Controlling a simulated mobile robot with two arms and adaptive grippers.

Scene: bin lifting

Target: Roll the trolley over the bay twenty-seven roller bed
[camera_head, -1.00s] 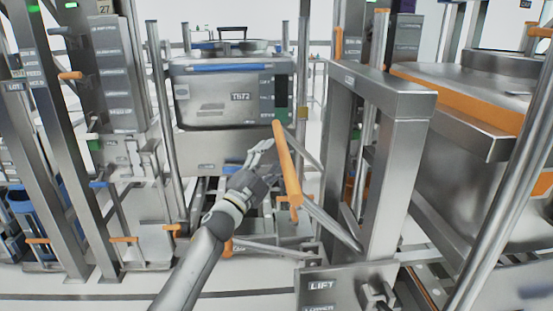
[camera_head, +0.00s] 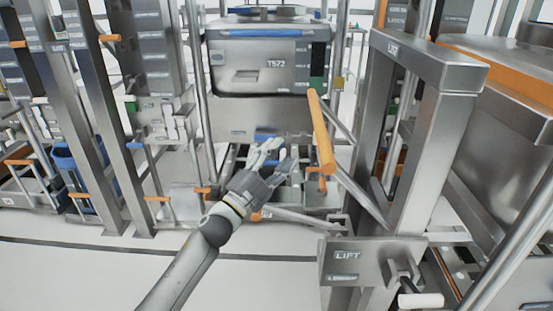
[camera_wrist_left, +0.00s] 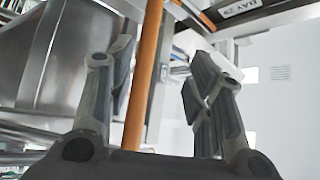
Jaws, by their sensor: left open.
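My left gripper (camera_head: 277,155) is open and empty in the head view, just left of an orange handle bar (camera_head: 320,132). The bar joins a steel frame marked LIFT (camera_head: 417,150) by slanted struts; I take this frame to be the trolley. In the left wrist view the orange bar (camera_wrist_left: 143,75) shows upright between the two open fingers (camera_wrist_left: 160,85); I cannot tell how deep it lies. Behind stands a steel bin marked T572 (camera_head: 245,75). A roller bed is not clearly visible. My right gripper is not in view.
Tall steel posts (camera_head: 97,120) stand on the left with labelled panels and a blue bin (camera_head: 75,165). A large steel hopper with an orange edge (camera_head: 500,62) stands at the right. A grey floor (camera_head: 80,265) lies open in front.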

